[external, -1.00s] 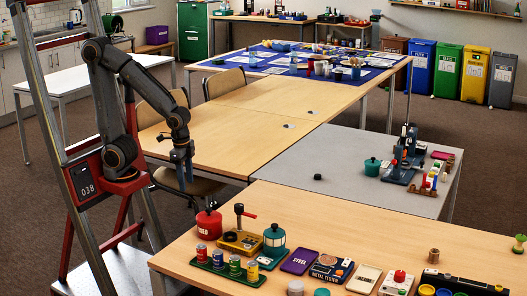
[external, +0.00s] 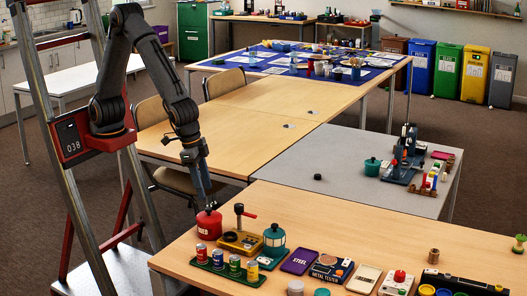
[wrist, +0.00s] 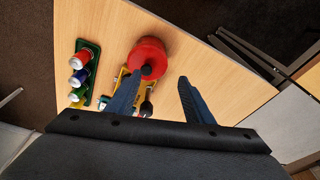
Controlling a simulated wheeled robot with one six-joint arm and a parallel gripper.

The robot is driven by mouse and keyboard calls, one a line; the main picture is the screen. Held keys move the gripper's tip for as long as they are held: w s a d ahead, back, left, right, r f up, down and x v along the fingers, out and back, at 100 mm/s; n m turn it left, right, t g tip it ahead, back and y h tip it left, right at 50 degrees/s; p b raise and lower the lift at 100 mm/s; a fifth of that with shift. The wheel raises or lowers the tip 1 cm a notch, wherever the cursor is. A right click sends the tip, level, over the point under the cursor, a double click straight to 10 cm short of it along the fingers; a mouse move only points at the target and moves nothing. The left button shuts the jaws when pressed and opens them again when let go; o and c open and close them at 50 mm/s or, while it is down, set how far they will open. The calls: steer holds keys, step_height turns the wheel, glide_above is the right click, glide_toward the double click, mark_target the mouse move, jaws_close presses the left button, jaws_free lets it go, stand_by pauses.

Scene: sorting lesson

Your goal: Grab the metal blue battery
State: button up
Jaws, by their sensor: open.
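The blue battery (external: 218,260) stands second from the left in a row of small battery cans on a green tray (external: 210,270) at the near left of the wooden table. In the wrist view it is the blue cylinder (wrist: 77,78) next to a red one, left of my fingers. My gripper (external: 206,205) points down just above a red round container (external: 208,224), behind the battery row. In the wrist view my gripper (wrist: 160,77) is open with nothing between its fingers, and the red container is just beyond the left finger.
A yellow device (external: 240,242) with a lever and a teal canister (external: 274,238) stand right of the red container. A purple STEEL tray (external: 299,261) and a metal tester (external: 331,268) lie farther right. The wooden tabletop (external: 350,225) behind them is mostly clear.

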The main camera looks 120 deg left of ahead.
steer(key=w+d+f+n+y, duration=0.1)
steer(key=w+d+f+n, duration=0.2)
steer(key=w+d, duration=0.65)
steer(key=n+t+y, duration=0.1)
steer(key=n, duration=0.1)
glide_above(216, 252)
steer(key=s+d, duration=0.1)
steer(key=s, duration=0.1)
step_height(216, 252, down, 2)
steer(key=f, duration=0.1)
steer(key=shift+d+p+x, duration=0.1)
steer(key=shift+p+x, duration=0.45)
steer(key=shift+x, duration=1.2)
steer(key=shift+d+p+x, duration=0.15)
steer(key=shift+p+x, duration=0.4)
steer(key=shift+x, duration=1.2)
steer(key=shift+w, duration=0.2)
jaws_close()
steer(key=shift+r, duration=0.1)
